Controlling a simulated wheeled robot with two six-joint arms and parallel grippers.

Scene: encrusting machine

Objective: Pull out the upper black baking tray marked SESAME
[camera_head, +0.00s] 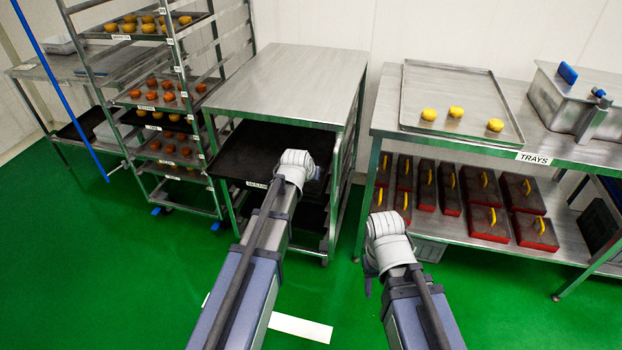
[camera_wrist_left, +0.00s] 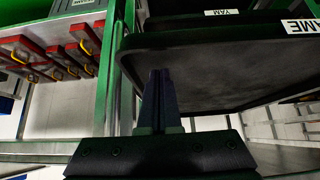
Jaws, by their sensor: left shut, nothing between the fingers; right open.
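The upper black baking tray (camera_head: 245,150) lies under the steel top of the middle rack, its front label partly covered by my left arm. In the left wrist view the same black tray (camera_wrist_left: 230,70) fills the upper right, with a label ending in "AME". My left gripper (camera_wrist_left: 161,78) is shut and empty, its fingertips at the tray's near edge; I cannot tell whether they touch it. In the head view my left wrist hides its fingers. My right gripper (camera_head: 370,284) is open and empty, in front of the gap between rack and right table.
A tall rack (camera_head: 172,60) with trays of buns stands left of the middle rack (camera_head: 290,85). The right table (camera_head: 470,145) carries a tray of yellow buns, with red boxes (camera_head: 490,222) on its shelf. Another black tray labelled YAM (camera_wrist_left: 185,22) shows in the wrist view. Green floor in front is mostly clear.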

